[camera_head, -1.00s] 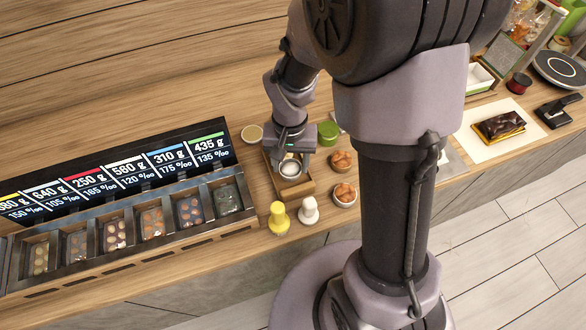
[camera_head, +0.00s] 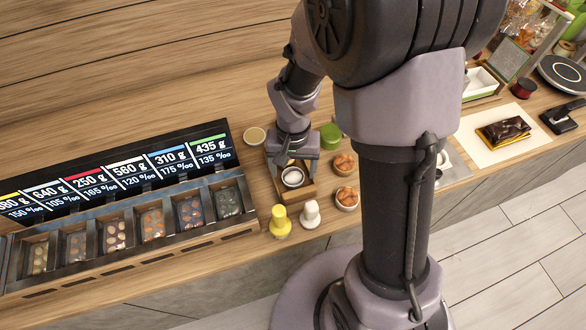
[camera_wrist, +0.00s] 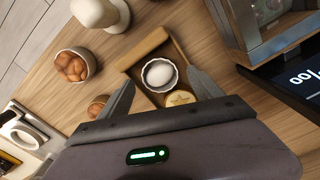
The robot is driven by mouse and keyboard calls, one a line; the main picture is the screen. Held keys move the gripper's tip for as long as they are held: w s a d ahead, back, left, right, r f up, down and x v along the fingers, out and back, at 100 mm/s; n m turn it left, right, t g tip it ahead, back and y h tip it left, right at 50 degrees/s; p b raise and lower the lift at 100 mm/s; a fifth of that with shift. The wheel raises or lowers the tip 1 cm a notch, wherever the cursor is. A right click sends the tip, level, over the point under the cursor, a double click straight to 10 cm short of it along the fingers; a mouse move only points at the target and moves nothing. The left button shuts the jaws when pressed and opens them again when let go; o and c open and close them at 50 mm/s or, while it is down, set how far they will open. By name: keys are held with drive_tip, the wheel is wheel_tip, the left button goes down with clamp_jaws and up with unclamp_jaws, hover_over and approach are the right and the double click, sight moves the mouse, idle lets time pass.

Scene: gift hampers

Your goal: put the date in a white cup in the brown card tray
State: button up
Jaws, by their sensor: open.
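The brown card tray (camera_head: 303,193) stands on the counter under my gripper. It also shows in the wrist view (camera_wrist: 147,48). Inside it is a white fluted cup (camera_head: 293,178) holding a smooth, pale oval piece (camera_wrist: 160,75); I cannot tell whether that is the date. A round tan piece with a star (camera_wrist: 180,98) lies beside the cup in the tray. My gripper (camera_head: 292,160) is open; in the wrist view its fingers (camera_wrist: 161,76) are apart on either side of the cup, with gaps visible. Part of the tray is hidden by my gripper.
Two bowls of brown pieces (camera_head: 345,164) (camera_head: 347,198) stand right of the tray. A yellow shaker (camera_head: 280,222) and a white one (camera_head: 310,215) stand in front. A green lidded jar (camera_head: 330,136) is behind right. The compartment rack (camera_head: 150,222) is left.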

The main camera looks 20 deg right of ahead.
sight(292, 179)
wheel_tip(292, 179, up, 15)
drive_tip(key=s+t+p, duration=0.1)
drive_tip(key=p, duration=0.2)
drive_tip(key=s+a+r+t+y, duration=0.2)
drive_tip(key=s+a+r+t, duration=0.2)
drive_tip(key=s+r, duration=0.7)
drive_tip(key=shift+s+t, duration=0.4)
drive_tip(key=shift+s, duration=0.05)
